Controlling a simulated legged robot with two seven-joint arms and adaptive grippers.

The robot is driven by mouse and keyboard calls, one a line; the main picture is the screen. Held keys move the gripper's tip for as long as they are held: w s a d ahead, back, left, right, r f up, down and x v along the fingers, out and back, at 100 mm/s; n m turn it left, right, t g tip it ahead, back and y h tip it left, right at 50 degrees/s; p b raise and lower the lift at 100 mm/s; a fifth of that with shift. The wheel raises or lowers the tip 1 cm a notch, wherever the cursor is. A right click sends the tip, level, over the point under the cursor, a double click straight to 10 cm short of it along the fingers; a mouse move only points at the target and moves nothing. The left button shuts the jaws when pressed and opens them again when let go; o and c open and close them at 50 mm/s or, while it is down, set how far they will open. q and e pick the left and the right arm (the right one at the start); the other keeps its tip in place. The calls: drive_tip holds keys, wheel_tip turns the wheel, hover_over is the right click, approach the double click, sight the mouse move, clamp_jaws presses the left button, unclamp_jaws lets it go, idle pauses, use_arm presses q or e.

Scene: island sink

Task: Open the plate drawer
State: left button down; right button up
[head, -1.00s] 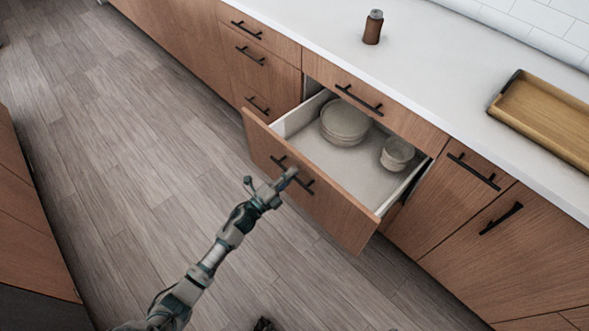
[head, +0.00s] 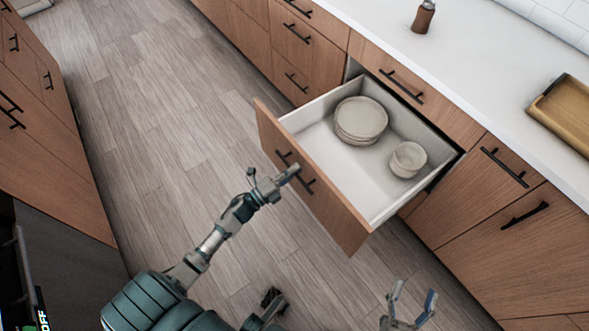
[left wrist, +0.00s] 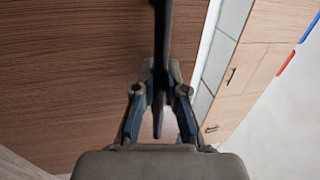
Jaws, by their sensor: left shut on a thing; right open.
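The plate drawer (head: 312,195) is pulled well out of the cabinet, with its wooden front and white inner walls showing. A stack of plates (head: 360,120) and a smaller stack of bowls (head: 407,159) stand inside. My left gripper (head: 288,177) is shut on the drawer's black handle (head: 304,186). In the left wrist view the fingers (left wrist: 158,105) close around the dark handle bar (left wrist: 163,35) in front of the wood front. My right gripper (head: 411,308) is open and empty, low in the head view, apart from the drawer.
The white counter (head: 480,85) above holds a brown bottle-like object (head: 423,16) and a wooden tray (head: 565,112). Closed drawers with black handles flank the open one. Another cabinet (head: 50,150) stands at the left. The wooden floor (head: 180,130) between is clear.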

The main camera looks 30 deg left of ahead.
use_arm(q)
drive_tip(key=shift+d+f, duration=0.1)
drive_tip(key=shift+f, duration=0.25)
drive_tip(key=c, duration=1.2)
unclamp_jaws()
drive_tip(key=shift+r, duration=0.1)
drive_tip(key=shift+s, duration=0.2)
drive_tip(key=v, duration=1.1)
drive_tip(key=shift+s, duration=0.25)
